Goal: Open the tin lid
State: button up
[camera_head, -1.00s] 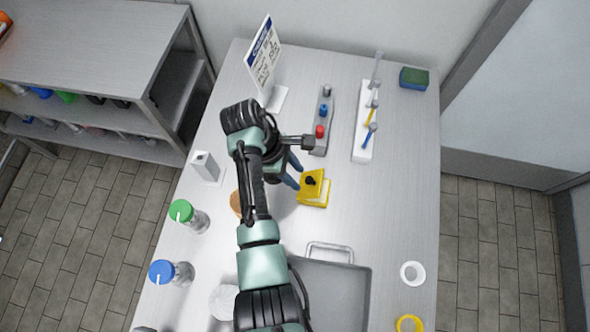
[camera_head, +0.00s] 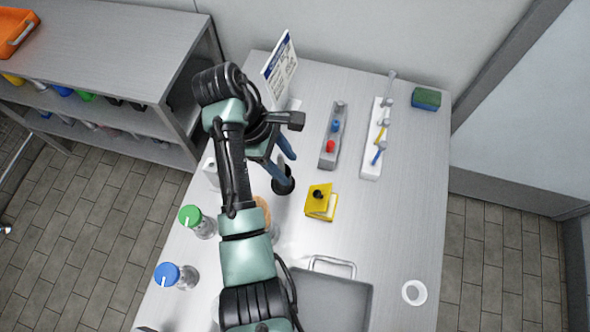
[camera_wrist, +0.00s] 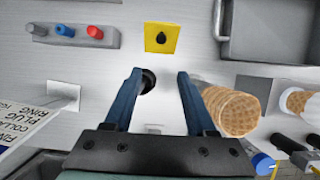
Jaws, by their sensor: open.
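A yellow square box (camera_head: 322,202) with a black knob stands on the table right of my gripper. It also shows in the wrist view (camera_wrist: 162,39), beyond the fingertips. I take it to be the tin, though I cannot be sure. My gripper (camera_head: 285,170) is open, its two blue fingers pointing down. In the wrist view the open fingers (camera_wrist: 160,74) are apart, with nothing clamped between them. A dark round piece (camera_head: 284,186) lies at the fingertips in the head view. It also shows beside the left finger in the wrist view (camera_wrist: 149,81); whether they touch is unclear.
A grey rack with coloured knobs (camera_head: 333,138) and a white rack (camera_head: 377,140) stand behind the yellow box. A metal tray (camera_head: 330,300) is in front. Green-topped (camera_head: 191,214) and blue-topped (camera_head: 167,273) bottles stand left.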

aim_at(318, 198)
jog(key=j+z, duration=0.8)
jog(key=k+j+z, duration=0.1)
jog(key=j+z, duration=0.3)
